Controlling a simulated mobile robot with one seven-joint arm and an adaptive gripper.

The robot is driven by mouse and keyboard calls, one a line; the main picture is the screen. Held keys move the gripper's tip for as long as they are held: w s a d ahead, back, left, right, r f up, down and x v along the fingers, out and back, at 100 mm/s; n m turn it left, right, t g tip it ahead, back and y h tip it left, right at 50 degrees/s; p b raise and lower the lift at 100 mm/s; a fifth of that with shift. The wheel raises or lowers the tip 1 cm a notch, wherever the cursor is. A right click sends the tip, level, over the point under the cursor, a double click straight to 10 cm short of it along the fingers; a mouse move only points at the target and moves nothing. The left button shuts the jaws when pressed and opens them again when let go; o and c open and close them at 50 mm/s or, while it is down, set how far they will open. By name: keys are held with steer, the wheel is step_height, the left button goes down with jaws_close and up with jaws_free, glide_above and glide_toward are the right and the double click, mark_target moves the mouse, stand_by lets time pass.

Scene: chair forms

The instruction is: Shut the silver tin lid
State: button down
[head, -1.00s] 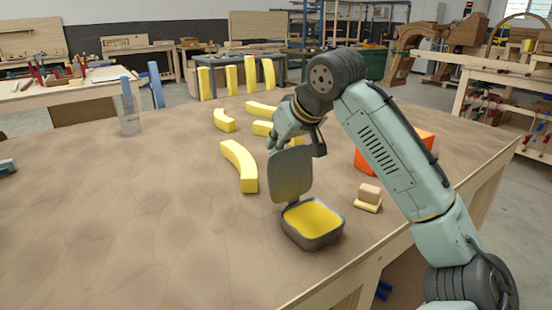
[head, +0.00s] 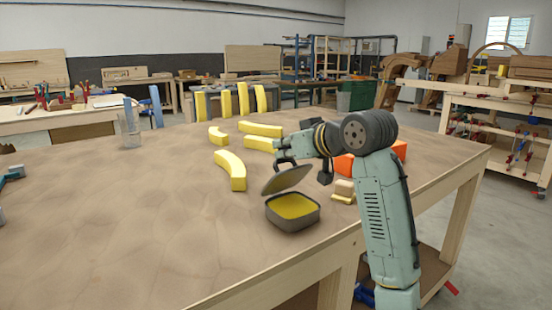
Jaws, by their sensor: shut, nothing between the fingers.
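The silver tin (head: 292,216) sits on the table near its right front edge, with yellow contents inside. Its lid (head: 287,180) is tilted part way over the tin, raised toward the right and still apart from the front rim. My gripper (head: 281,165) is shut and empty, right above the lid at its back side. The fingertips look close to or touching the lid; I cannot tell which.
Several curved yellow pieces lie behind the tin, the nearest yellow piece (head: 230,170) to its left. A small tan block (head: 344,188) and an orange object (head: 390,151) are to the right.

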mark_target(296, 170)
steer(key=s+d+f+t+y+b, duration=0.1)
steer(key=b, duration=0.2)
steer(key=s+d+f+t+y+b, duration=0.1)
steer(key=s+t+b, duration=0.1)
steer(key=s+d+f+t+y+b, duration=0.1)
steer(key=b, duration=0.2)
steer(key=shift+s+f+t+b, duration=0.2)
steer(key=shift+f+t+b, duration=0.1)
steer(key=shift+f+b, duration=0.1)
steer(key=shift+s+d+f+t+y+b, duration=0.35)
steer(key=shift+s+t+b, duration=0.2)
steer(key=shift+b, duration=0.25)
steer(key=shift+s+d+f+b, duration=0.25)
steer(key=shift+s+f+b, duration=0.1)
steer(key=shift+b, duration=0.15)
steer(key=shift+s+d+f+b, duration=0.2)
steer(key=shift+s+f+b, duration=0.25)
steer(key=shift+f, duration=0.15)
steer(key=shift+w+f, duration=0.1)
steer(key=shift+f, duration=0.05)
